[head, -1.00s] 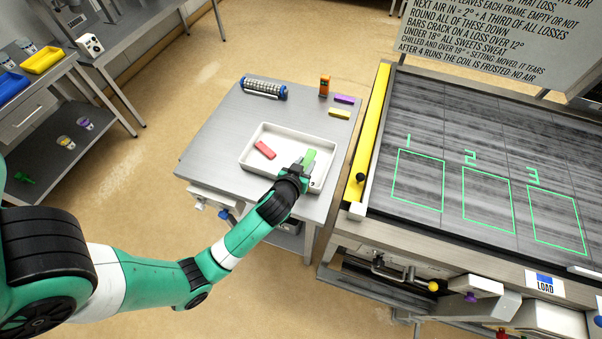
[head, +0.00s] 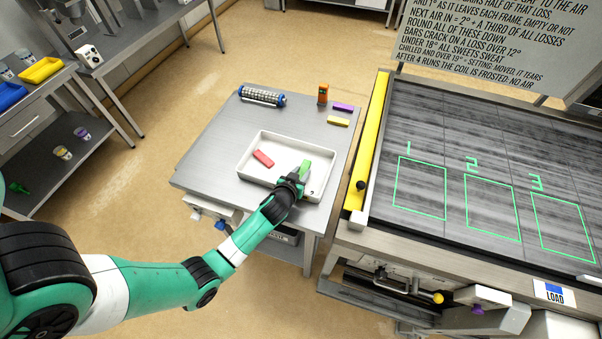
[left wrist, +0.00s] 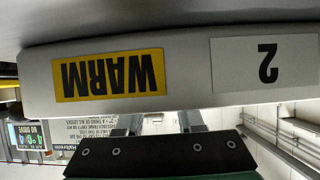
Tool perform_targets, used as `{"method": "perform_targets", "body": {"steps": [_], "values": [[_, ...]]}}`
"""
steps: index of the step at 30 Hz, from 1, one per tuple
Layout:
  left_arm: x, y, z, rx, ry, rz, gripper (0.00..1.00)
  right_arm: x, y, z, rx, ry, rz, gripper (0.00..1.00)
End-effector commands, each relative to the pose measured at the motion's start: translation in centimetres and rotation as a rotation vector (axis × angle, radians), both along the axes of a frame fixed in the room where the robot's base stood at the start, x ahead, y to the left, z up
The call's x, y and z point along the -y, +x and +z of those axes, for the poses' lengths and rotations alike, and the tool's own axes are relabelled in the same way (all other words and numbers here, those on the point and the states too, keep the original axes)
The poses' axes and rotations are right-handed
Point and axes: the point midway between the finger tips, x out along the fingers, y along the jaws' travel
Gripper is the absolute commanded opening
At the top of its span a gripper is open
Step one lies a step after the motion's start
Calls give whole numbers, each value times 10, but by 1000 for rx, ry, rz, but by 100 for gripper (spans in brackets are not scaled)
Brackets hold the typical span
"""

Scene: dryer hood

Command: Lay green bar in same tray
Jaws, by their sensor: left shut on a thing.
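The white tray (head: 247,165) lies on the grey metal table. A red bar (head: 263,158) lies in its left part. My left gripper (head: 301,174) is over the tray's right part, shut on the green bar (head: 305,166), whose far end shows beyond the fingers. I cannot tell whether the bar touches the tray floor. In the left wrist view, the fingers (left wrist: 150,125) are partly hidden behind a white wall with upside-down labels "WARM" (left wrist: 108,76) and "2" (left wrist: 266,62); the bar is hidden there. My right gripper is not in view.
A purple bar (head: 343,107), a yellow bar (head: 338,121), an orange device (head: 323,92) and a blue-ended roller (head: 262,95) lie or stand behind the tray. At right is the machine bed with numbered green frames (head: 422,190). The table left of the tray is clear.

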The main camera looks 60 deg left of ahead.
Motion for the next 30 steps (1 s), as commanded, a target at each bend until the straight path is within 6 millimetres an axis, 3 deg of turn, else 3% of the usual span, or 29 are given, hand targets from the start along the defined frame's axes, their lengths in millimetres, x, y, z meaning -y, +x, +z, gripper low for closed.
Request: {"method": "perform_targets", "body": {"steps": [3, 4, 8, 20, 30], "values": [[0, 0, -5, 0, 0, 0, 0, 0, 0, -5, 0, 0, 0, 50], [0, 0, -3, 0, 0, 0, 42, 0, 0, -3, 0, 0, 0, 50], [0, 0, -3, -1, 0, 0, 65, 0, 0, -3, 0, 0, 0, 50], [2, -2, 3, -1, 0, 0, 66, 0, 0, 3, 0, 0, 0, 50], [48, -50, 38, -2, 1, -5, 66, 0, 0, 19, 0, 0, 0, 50]]}}
